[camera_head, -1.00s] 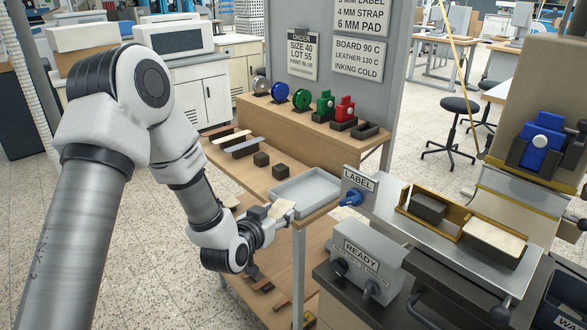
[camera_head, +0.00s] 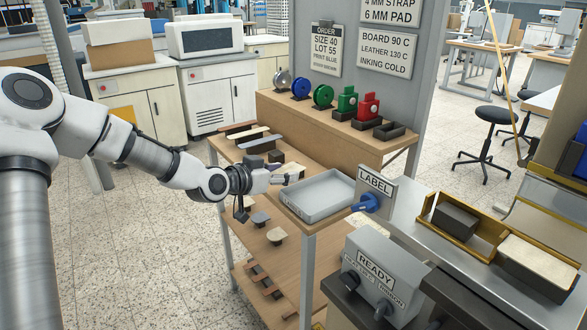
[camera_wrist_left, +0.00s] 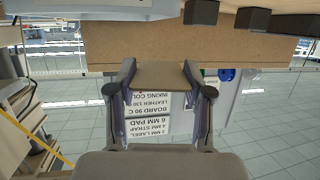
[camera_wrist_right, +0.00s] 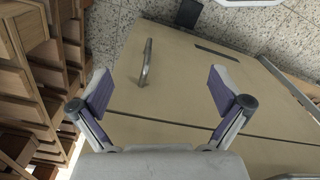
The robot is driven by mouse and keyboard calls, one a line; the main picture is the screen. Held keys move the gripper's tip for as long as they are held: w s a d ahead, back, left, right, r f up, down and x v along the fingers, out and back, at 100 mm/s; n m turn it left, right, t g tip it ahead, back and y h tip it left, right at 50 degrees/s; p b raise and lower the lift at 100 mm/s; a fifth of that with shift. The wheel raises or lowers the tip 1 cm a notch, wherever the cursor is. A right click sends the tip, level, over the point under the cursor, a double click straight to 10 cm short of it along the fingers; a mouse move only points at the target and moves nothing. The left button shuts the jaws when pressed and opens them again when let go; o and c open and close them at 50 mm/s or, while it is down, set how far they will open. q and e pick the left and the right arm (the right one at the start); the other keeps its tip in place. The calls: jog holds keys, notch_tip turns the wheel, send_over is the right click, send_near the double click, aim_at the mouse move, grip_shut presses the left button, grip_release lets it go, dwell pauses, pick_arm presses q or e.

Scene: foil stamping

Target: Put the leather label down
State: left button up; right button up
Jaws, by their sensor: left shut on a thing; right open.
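My left gripper (camera_head: 281,178) is shut on the leather label (camera_head: 294,169), a small pale tan piece. It holds the label over the wooden shelf table (camera_head: 232,157), just left of the grey tray (camera_head: 318,195). In the left wrist view the label (camera_wrist_left: 164,77) sits between the two fingers. I cannot tell whether it touches the table. My right gripper (camera_wrist_right: 161,92) is open and empty in the right wrist view, above a tan cabinet front with a metal handle (camera_wrist_right: 146,63). It does not show in the head view.
Dark blocks (camera_head: 254,162) and long strips (camera_head: 259,141) lie on the table near the left gripper. A raised shelf behind carries foil rolls (camera_head: 323,96) and coloured holders. The LABEL sign (camera_head: 375,183) with a blue knob stands right of the tray. The READY box (camera_head: 375,275) is in front.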

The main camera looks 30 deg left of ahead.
pick_arm(q)
jog(key=w+a, duration=0.1)
jog(key=w, duration=0.2)
jog(key=w+a, duration=0.1)
jog(key=w, duration=0.3)
jog(key=w+a+f+p, duration=0.1)
jog(key=w+a, duration=0.1)
jog(key=w, duration=0.2)
jog(key=shift+w, duration=0.1)
notch_tip(320, 180, down, 3)
jog(key=shift+r+p, duration=0.1)
jog(key=shift+p, duration=0.2)
jog(key=shift+f, duration=0.3)
jog(key=o, duration=0.7)
jog(key=shift+f, duration=0.15)
jog(key=shift+o, duration=0.2)
